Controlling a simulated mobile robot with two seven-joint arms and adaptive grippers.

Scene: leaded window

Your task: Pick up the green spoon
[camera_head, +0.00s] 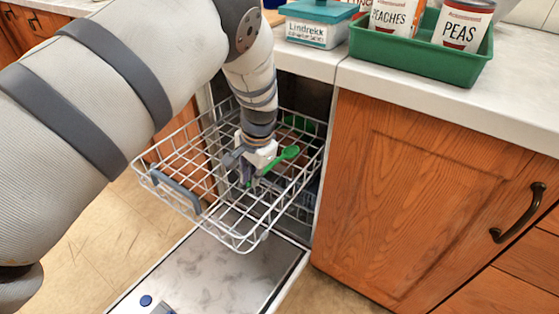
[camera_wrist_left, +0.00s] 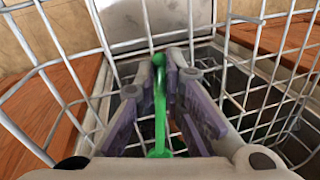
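The green spoon (camera_head: 289,153) is in the upper wire rack (camera_head: 243,243) of the open dishwasher, tilted, with its bowl end up and to the right. My left gripper (camera_head: 254,172) reaches down into the rack at the spoon, and its fingers are partly hidden by the wrist and wires. In the left wrist view, the fingers of the left gripper (camera_wrist_left: 166,66) are drawn close together, with the green spoon (camera_wrist_left: 160,115) between them. The gripper looks shut on it. My right gripper is not in view.
The open dishwasher door (camera_head: 215,275) lies below the rack. A green bin (camera_head: 430,58) with peaches and peas packages and a teal-lidded box (camera_head: 318,30) stand on the counter. A wooden cabinet (camera_head: 420,190) borders the rack on the right. Other green items sit deeper in the dishwasher.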

